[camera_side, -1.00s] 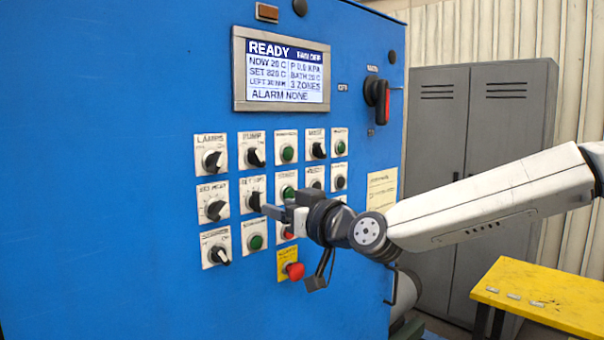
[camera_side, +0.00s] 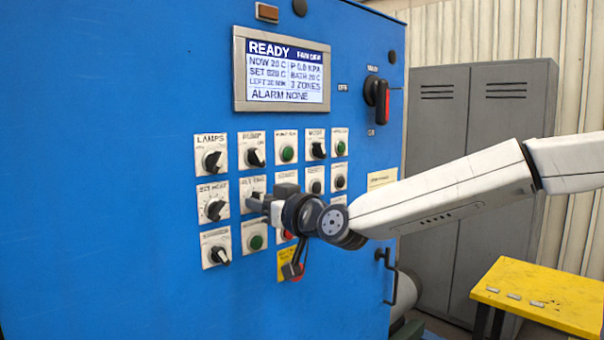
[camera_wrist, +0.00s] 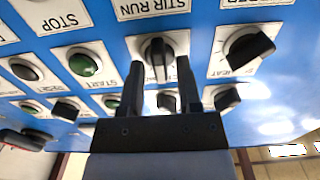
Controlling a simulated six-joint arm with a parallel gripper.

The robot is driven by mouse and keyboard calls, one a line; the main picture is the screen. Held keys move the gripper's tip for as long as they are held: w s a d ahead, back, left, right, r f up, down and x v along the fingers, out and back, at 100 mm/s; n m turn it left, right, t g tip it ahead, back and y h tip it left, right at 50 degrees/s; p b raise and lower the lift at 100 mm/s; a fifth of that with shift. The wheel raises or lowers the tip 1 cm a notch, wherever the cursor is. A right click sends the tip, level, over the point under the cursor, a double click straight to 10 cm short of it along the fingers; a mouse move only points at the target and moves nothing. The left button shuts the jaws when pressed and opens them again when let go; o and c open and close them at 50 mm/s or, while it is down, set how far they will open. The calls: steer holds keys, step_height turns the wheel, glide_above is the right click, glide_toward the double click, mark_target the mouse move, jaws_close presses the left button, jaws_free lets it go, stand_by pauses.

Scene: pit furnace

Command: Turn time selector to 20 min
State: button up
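The time selector is a black knob on a white plate in the middle row of the blue panel. In the side view its plate (camera_side: 246,184) shows, but my gripper (camera_side: 254,205) hides most of the knob. In the wrist view, which is upside down, the knob (camera_wrist: 157,52) lies between my gripper's (camera_wrist: 160,66) two dark fingers. Its grip bar stands roughly upright there, along the fingers. A gap shows on each side of it, so the gripper is open around the knob, not clamped. The plate's scale is too blurred or covered to read.
The heat knob (camera_side: 215,209) sits left of the selector and the green start button (camera_wrist: 82,65) on the other side, both close. A red emergency button (camera_side: 293,271) is below. The screen (camera_side: 284,72) reads READY and ALARM NONE. A yellow table (camera_side: 545,295) stands at right.

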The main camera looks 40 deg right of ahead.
jaws_close()
steer(key=shift+n, duration=0.4)
steer(key=shift+a+n, duration=0.1)
steer(key=shift+n, duration=2.4)
steer(key=shift+o, duration=1.3)
jaws_free()
steer(key=shift+s, duration=0.1)
